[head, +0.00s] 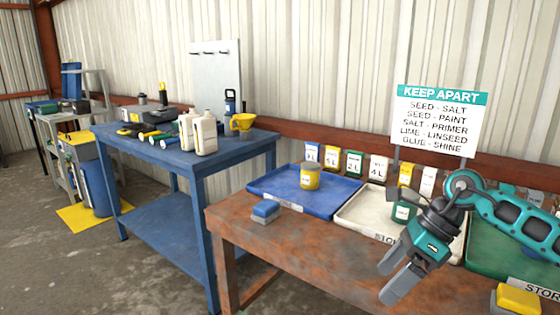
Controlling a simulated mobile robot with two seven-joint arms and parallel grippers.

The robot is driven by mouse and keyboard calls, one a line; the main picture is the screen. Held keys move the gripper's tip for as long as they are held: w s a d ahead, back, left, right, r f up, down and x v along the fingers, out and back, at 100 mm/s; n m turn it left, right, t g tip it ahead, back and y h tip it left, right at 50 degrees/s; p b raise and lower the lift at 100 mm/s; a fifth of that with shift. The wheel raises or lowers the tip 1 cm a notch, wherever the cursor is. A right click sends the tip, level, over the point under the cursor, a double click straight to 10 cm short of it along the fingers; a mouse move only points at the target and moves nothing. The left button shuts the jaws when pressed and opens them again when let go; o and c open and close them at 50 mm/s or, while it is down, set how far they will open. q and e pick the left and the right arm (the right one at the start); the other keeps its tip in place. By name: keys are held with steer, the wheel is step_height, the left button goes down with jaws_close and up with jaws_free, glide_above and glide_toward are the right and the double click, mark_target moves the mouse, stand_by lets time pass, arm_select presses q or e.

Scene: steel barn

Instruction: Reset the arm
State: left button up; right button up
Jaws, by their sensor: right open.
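My right arm (500,212) comes in from the right edge, over the rusty brown table (285,237). My right gripper (392,278) points down and to the left above the table's front part. Its two grey fingers are apart with nothing seen between them. It hides part of the white tray (352,224) and the table top behind it. My left arm and left gripper are not in view.
A blue tray (270,193) holds a yellow-labelled tin (310,177). A blue-grey block (265,211) lies near the table's left end. A green tray (487,262) and a yellow block (517,299) are at right. A sign (440,120) stands behind. A blue workbench (235,148) holds jugs.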

steer(key=s+a+r+m+t+y+p, duration=0.1)
steer(key=s+a+m+t+y, duration=0.1)
steer(key=a+m+y, duration=0.55)
steer(key=s+a+m+t+y, duration=0.2)
steer(key=a+m+y, duration=0.15)
steer(key=a, duration=0.65)
steer(key=d+f+m+t+h+p, duration=0.1)
steer(key=d+f+m+t+h, duration=0.35)
steer(key=m, duration=0.75)
steer(key=d+f+m+t+h+p, duration=0.15)
steer(key=f+m+t+h, duration=0.3)
steer(key=m+t, duration=0.55)
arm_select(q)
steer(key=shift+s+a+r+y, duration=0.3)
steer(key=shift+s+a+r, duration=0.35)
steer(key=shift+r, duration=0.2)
arm_select(e)
steer(key=s+d+f+m+g+h, duration=0.3)
steer(key=s+f+m, duration=0.3)
steer(key=s+d+f+m+g+h, duration=0.3)
steer(key=s+f+m+g, duration=0.1)
steer(key=s+f+m, duration=0.3)
steer(key=shift+s+d+f+h, duration=0.15)
steer(key=shift+d+f+h, duration=0.05)
steer(key=shift+f+h, duration=0.1)
steer(key=shift+g, duration=0.25)
